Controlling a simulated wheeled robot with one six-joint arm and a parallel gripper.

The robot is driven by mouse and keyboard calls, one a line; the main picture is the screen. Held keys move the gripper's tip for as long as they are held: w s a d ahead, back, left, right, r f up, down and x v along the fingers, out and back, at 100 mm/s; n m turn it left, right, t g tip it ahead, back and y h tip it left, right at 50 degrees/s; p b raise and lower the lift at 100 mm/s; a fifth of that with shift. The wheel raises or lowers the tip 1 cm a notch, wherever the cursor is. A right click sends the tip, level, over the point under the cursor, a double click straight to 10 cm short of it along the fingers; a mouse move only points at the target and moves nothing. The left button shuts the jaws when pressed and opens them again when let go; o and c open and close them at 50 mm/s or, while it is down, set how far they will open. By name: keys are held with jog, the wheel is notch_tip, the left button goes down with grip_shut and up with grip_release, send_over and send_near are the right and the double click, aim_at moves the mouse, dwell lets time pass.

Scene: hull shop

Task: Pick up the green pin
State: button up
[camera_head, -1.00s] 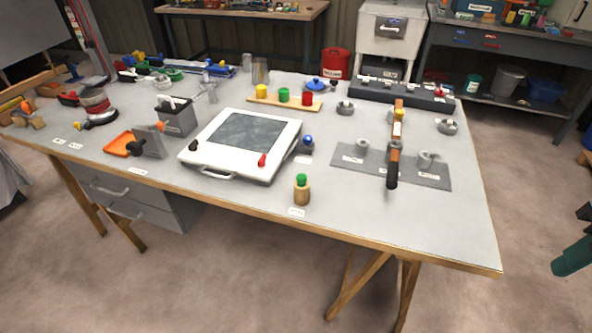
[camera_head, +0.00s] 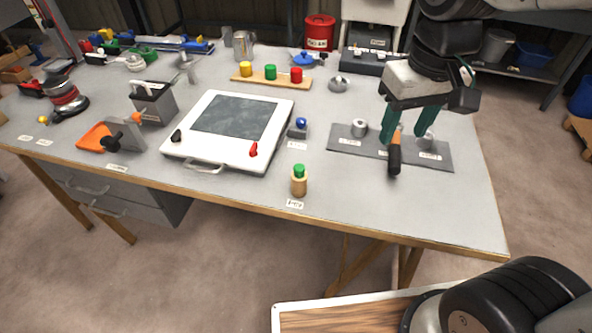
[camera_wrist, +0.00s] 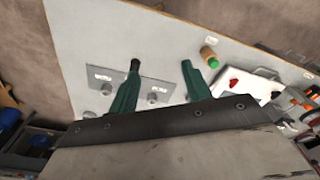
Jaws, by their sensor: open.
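A green pin (camera_head: 270,73) stands on a wooden strip (camera_head: 258,82) between a yellow pin (camera_head: 246,69) and a red pin (camera_head: 296,76), at the back middle of the bench. Nearer the front edge, a small wooden peg piece with a green top (camera_head: 299,180) stands alone; it also shows in the wrist view (camera_wrist: 209,56). My gripper (camera_head: 408,132) is open and empty, with teal fingers pointing down over the grey plate at the right. It is well right of the green pin. In the wrist view my gripper (camera_wrist: 160,65) shows both fingers apart with nothing held.
A black-handled tool (camera_head: 394,157) lies on the grey plate (camera_head: 345,144) beside two metal cups, close to my fingers. A white framed screen box (camera_head: 216,158) with knobs fills the middle. A metal bowl (camera_head: 338,84) is between strip and gripper. The bench's front right is clear.

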jog(key=w+a+f+n, duration=0.2)
jog(key=w+a+f, duration=0.2)
jog(key=w+a, duration=0.25)
jog(key=n, duration=0.1)
send_near(299, 166)
jog(key=shift+d+f+g, duration=0.25)
jog(key=shift+d+g, duration=0.05)
jog(key=shift+g, duration=0.1)
jog(key=f, duration=0.8)
jog(key=shift+w+a+f, duration=0.15)
jog(key=shift+w+a, duration=0.1)
jog(key=shift+a, duration=0.1)
grip_shut()
